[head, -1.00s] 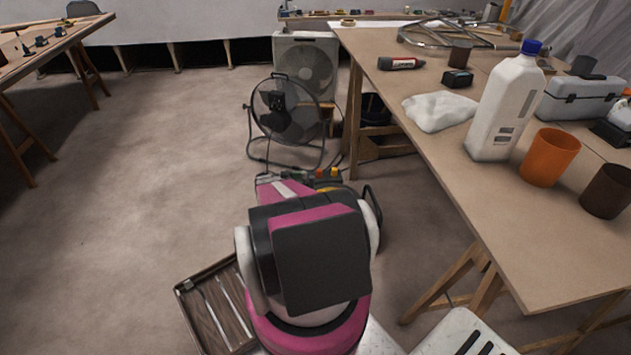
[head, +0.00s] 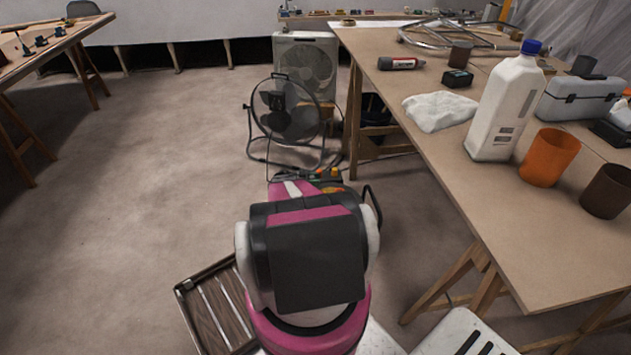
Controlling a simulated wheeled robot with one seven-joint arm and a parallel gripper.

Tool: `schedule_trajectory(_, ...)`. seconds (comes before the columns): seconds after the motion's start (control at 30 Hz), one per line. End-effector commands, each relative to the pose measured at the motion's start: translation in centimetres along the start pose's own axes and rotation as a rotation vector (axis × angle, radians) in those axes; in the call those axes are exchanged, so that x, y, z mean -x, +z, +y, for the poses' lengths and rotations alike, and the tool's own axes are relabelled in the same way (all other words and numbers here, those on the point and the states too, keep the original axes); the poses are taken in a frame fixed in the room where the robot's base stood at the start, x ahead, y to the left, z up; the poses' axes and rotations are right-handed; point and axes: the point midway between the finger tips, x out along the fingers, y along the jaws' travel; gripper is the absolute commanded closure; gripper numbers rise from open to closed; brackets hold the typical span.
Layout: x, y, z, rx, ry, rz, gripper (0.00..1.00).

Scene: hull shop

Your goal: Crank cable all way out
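My pink, white and black arm fills the lower middle of the head view and blocks what lies beyond it. My gripper is hidden behind it. Just past the arm, a small part of what looks like a cable reel (head: 334,174) shows, with orange and green bits on top. A dark curved bar (head: 373,203) sticks out at the arm's right side; I cannot tell if it belongs to the reel. A crank is not visible. A thin dark cable (head: 388,154) runs on the floor beside the bench leg.
A black floor fan (head: 287,110) stands beyond the arm, with a pale box fan (head: 306,68) behind it. The workbench (head: 440,180) on the right holds a white jug (head: 503,108) and cups. Open floor lies left.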

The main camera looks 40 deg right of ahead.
Motion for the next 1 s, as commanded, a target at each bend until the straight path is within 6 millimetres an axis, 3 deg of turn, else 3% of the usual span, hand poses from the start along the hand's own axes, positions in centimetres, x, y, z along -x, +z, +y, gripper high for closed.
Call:
schedule_trajectory(0.03,0.0,0.0,0.0,0.000,0.000,0.000,0.74)
schedule_trajectory(0.1,0.0,0.0,0.0,0.000,0.000,0.000,0.96)
schedule_trajectory(0.13,0.0,0.0,0.0,0.000,0.000,0.000,1.00)
schedule_trajectory(0.47,0.4,-0.1,0.5,0.000,-0.043,-0.001,1.00)
schedule_trajectory(1.0,3.4,-0.1,4.3,0.001,-0.383,-0.001,1.00)
